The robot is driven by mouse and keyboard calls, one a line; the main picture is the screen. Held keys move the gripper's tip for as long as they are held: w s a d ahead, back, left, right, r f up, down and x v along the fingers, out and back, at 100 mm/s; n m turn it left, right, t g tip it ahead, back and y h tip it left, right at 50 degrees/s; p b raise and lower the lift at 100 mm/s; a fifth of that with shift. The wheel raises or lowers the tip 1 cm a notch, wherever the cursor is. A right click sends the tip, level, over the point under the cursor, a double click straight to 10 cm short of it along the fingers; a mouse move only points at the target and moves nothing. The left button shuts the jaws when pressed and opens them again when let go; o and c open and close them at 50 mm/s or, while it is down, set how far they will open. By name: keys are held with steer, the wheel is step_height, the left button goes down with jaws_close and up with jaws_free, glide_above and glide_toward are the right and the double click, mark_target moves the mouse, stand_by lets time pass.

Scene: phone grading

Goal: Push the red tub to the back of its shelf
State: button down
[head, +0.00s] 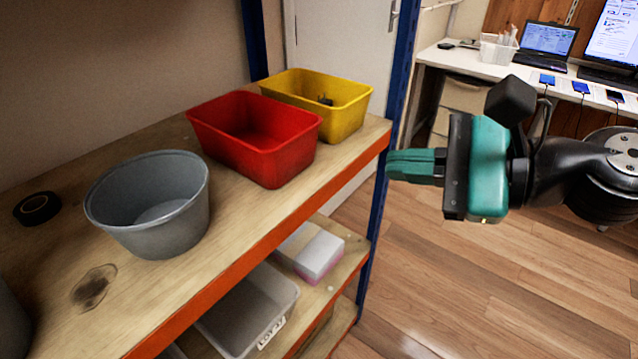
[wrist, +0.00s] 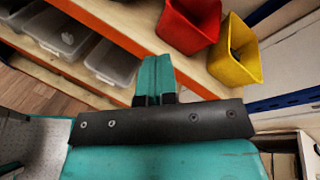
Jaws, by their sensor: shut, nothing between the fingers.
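The red tub (head: 254,136) stands upright on the wooden top shelf (head: 240,219) in the head view, and it looks empty. It sits between a grey round tub and a yellow tub, a little back from the orange front edge. The red tub also shows at the top of the wrist view (wrist: 188,24). My gripper (head: 391,165) is shut and empty. It is in front of the shelf, to the right of the red tub and apart from it. In the wrist view my gripper (wrist: 153,60) points toward the shelf edge.
The yellow tub (head: 341,117) stands close to the right of the red tub, with small dark items inside. The grey round tub (head: 165,232) stands to the left. A roll of black tape (head: 36,208) lies further left. A blue upright (head: 374,228) stands at the shelf's right end.

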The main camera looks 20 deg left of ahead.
steer(key=w+f+m+t+y+b, duration=0.25)
steer(key=w+f+m+t, duration=0.2)
steer(key=m, duration=0.55)
steer(key=p, duration=0.4)
glide_toward(307, 130)
steer(key=shift+h, duration=0.45)
steer(key=x, duration=0.6)
steer(key=shift+w+a+r, duration=0.1)
steer(key=shift+a+r, duration=0.2)
steer(key=shift+r, duration=0.1)
steer(key=shift+w+a+f, duration=0.1)
steer(key=shift+w+a, duration=0.05)
steer(key=shift+a, duration=0.3)
